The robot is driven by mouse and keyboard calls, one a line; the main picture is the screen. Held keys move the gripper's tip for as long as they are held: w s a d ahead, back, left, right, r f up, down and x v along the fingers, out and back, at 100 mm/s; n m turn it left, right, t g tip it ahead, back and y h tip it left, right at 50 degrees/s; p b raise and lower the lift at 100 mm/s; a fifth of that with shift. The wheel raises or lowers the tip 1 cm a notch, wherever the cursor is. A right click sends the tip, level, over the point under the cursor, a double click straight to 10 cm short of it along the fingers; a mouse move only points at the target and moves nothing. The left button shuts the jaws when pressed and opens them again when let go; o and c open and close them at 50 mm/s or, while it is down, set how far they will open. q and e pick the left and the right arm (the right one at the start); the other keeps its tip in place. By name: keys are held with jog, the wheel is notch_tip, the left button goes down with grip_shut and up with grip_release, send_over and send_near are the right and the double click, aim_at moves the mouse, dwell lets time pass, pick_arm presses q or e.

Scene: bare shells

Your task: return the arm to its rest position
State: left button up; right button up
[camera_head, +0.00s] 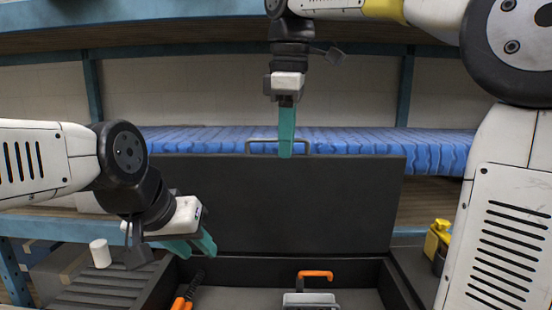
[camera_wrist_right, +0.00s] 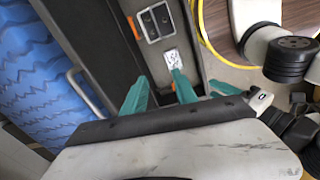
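My left gripper (camera_head: 193,246) shows in the head view above the left part of an open black case. Its two teal fingers are apart with nothing seen between them. My right gripper (camera_head: 286,145) hangs pointing down in front of the case's raised lid (camera_head: 330,200), near the top edge and the lid handle. It is seen edge-on there. In the right wrist view, teal fingers (camera_wrist_right: 180,98) show spread apart, with no object seen held. The right arm's upper links fill the right side of the head view.
The case holds an orange-handled tool (camera_head: 190,292) and a grey item with an orange handle (camera_head: 314,276). A white cylinder (camera_head: 100,253) stands at left. A yellow item (camera_head: 438,240) is at right. A shelf with blue ribbed material (camera_head: 370,143) lies behind the lid.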

jog(key=s+d+f+m+t+y, duration=0.1)
jog(key=s+d+f+m+t, duration=0.1)
jog(key=s+d+f+m, duration=0.3)
jog(key=s+d+f+m+t+y, duration=0.1)
jog(key=s+d+f+m+t, duration=0.2)
jog(key=f+m, duration=0.7)
jog(key=s+d+f, duration=0.2)
jog(key=d, duration=0.1)
jog(key=shift+s+d+f, duration=0.15)
jog(key=shift+s+d, duration=0.1)
jog(key=shift+d, duration=0.15)
